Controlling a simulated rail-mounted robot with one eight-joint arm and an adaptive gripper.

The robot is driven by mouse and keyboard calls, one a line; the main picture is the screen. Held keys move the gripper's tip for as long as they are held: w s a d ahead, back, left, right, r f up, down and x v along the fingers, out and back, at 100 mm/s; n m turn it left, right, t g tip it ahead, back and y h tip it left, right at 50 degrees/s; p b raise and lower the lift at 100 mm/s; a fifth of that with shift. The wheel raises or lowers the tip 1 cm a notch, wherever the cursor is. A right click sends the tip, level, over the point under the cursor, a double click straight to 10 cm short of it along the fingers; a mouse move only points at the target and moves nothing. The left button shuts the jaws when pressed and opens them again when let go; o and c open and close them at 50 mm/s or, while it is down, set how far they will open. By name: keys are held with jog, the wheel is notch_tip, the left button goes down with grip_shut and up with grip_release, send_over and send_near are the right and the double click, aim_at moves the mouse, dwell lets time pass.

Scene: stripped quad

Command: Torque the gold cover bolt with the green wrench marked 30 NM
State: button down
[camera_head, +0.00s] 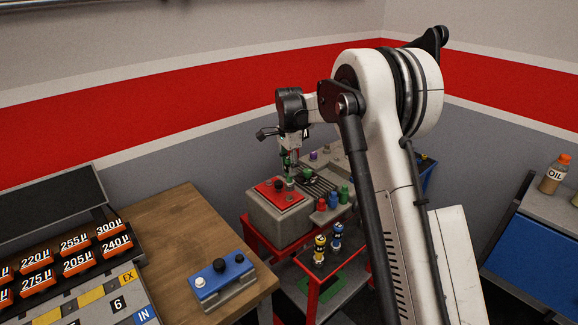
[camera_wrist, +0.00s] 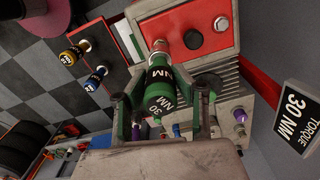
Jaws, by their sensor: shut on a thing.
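My gripper (camera_head: 290,157) is shut on the green wrench (camera_wrist: 162,88), which is marked 30 NM. In the wrist view its two fingers (camera_wrist: 163,102) sit on either side of the wrench body. The wrench points down at the red cover (camera_wrist: 215,55) on the grey engine block. A gold bolt (camera_wrist: 160,44) shows at the wrench's far end, near the cover's edge. I cannot tell whether the wrench tip is seated on it. The head view shows the green wrench (camera_head: 290,176) upright over the red cover (camera_head: 279,197), with the bolt hidden there.
A yellow wrench (camera_head: 320,248) and a blue wrench (camera_head: 337,236) stand on a red-framed cart. Several coloured caps stand on the block's right side. A sign (camera_wrist: 292,120) reads TORQUE 30 NM. A wooden bench (camera_head: 185,235) with a blue fixture (camera_head: 222,278) is at left.

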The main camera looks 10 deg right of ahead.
aim_at(289, 181)
notch_tip(289, 181, down, 2)
jog(key=shift+f+b, duration=0.1)
jog(key=shift+b, duration=0.5)
jog(key=shift+f+n, duration=0.1)
jog(key=shift+n, duration=0.2)
jog(key=shift+n+b, duration=0.85)
jog(key=shift+n, duration=1.15)
jog(key=shift+b, duration=0.45)
jog(key=shift+f, duration=0.1)
jog(key=shift+f+b, duration=0.85)
jog(key=shift+f, duration=0.3)
jog(key=shift+m+b, duration=0.3)
jog(key=shift+m, duration=0.9)
